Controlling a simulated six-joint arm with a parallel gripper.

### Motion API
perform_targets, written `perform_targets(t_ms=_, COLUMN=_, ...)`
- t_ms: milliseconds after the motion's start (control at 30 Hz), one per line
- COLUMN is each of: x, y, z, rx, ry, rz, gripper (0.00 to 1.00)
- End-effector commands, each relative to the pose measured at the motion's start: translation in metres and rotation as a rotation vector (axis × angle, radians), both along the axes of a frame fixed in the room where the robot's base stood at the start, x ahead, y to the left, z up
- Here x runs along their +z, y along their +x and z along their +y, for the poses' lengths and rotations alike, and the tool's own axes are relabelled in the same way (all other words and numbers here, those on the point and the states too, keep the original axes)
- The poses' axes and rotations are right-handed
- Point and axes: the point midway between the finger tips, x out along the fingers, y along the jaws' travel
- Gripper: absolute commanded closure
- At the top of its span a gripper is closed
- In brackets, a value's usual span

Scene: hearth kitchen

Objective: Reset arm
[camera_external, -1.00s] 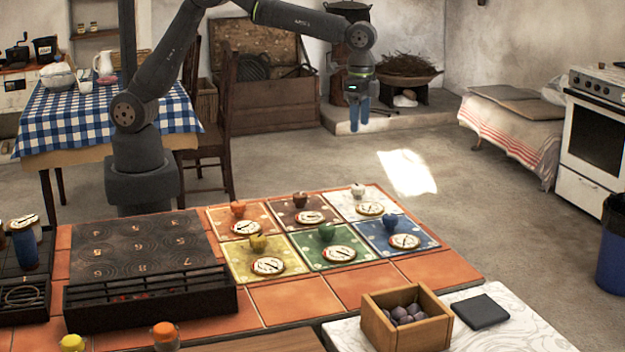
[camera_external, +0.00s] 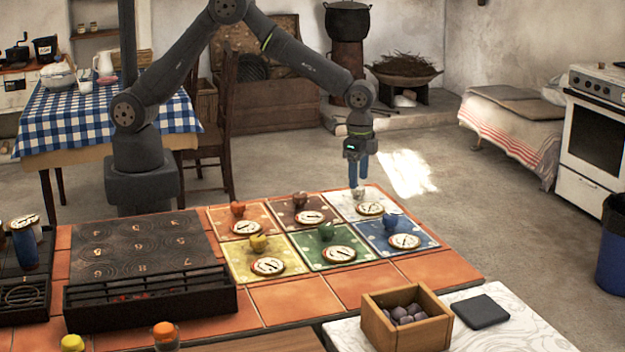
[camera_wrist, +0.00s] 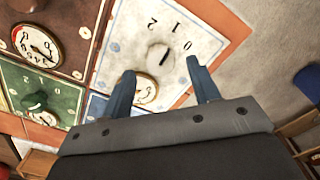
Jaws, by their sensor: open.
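My gripper (camera_external: 358,172) hangs pointing down, just above the white tile (camera_external: 350,208) at the back right of the coloured tiles. In the wrist view, my gripper (camera_wrist: 165,88) has its two blue fingers spread apart with nothing held. A pale knob (camera_external: 358,193) on the white tile is right below the fingertips. In the wrist view the knob (camera_wrist: 160,57) lies beyond the fingers, among printed numbers. A round dial (camera_wrist: 145,88) sits close by it, partly behind the left finger. I cannot tell whether the fingers touch the knob.
Orange (camera_external: 222,226), brown, yellow, green and blue (camera_external: 425,238) tiles, each with a knob and dial, fill the panel. A black numbered stove (camera_external: 140,246) stands left. A wooden box (camera_external: 375,325) of dark lumps is in front.

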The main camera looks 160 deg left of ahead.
Motion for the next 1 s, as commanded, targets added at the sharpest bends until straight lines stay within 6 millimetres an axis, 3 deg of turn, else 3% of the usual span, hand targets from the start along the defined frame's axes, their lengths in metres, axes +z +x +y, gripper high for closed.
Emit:
perform_targets(t_ms=200, x=-0.021, y=0.000, z=0.000, rx=0.000, ry=0.000, rz=0.000, gripper=0.44)
perform_targets(t_ms=633, x=-0.024, y=0.000, z=0.000, rx=-0.001, ry=0.001, rz=-0.001, gripper=0.44)
perform_targets(t_ms=767, x=-0.017, y=0.000, z=0.000, rx=-0.001, ry=0.001, rz=-0.001, gripper=0.44)
perform_targets(t_ms=1000, x=0.024, y=0.001, z=0.001, rx=0.000, ry=0.005, rz=-0.004, gripper=0.44)
